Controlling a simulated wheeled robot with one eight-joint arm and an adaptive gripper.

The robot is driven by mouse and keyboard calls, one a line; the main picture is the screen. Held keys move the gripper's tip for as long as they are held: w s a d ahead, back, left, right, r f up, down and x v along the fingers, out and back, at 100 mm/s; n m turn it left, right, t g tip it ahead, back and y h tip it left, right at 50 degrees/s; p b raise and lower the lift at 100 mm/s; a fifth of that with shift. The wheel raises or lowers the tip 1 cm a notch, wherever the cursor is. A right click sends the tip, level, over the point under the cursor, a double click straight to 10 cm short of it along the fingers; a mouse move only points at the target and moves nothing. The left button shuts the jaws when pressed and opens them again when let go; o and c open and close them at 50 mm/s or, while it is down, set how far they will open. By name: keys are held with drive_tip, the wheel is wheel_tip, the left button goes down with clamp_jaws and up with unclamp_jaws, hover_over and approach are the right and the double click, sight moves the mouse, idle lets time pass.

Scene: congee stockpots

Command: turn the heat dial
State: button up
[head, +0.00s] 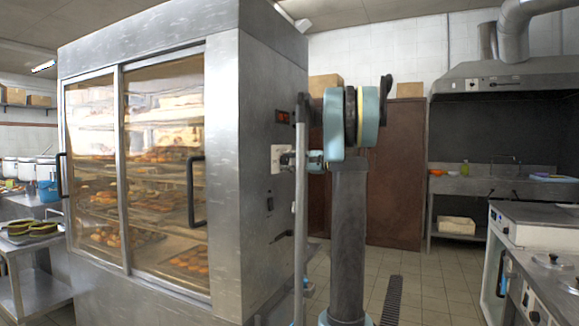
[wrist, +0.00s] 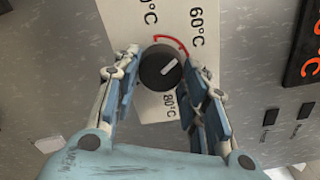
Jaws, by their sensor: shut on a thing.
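The heat dial (wrist: 161,67) is a round black knob with a white pointer line, mounted on a white plate (wrist: 170,18). In the wrist view its pointer aims to the upper right. The plate has a red arc and temperature labels, with 60°C and 80°C readable. My gripper (wrist: 160,74) has its blue-grey fingers on either side of the dial and is shut on it. In the head view my gripper (head: 291,158) is at the white plate (head: 276,158) on the cabinet's side; the dial is hard to make out there.
The steel cabinet (head: 272,80) has glass doors and baked goods inside. A red display (head: 283,116) is above the plate. Two dark switches (wrist: 288,121) sit beside it in the wrist view. A counter (head: 545,222) stands at the right; open tiled floor (head: 425,290) lies between.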

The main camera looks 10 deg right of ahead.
drive_tip(key=n, duration=0.5)
drive_tip(key=shift+n, duration=0.3)
drive_tip(key=n, duration=0.5)
idle(0.4)
drive_tip(key=o, duration=1.1)
drive_tip(key=shift+f, duration=0.1)
drive_tip(key=shift+c, duration=0.2)
drive_tip(key=shift+s+d, duration=0.1)
drive_tip(key=shift+d, duration=0.1)
drive_tip(key=v, duration=1.1)
drive_tip(key=shift+d, duration=0.2)
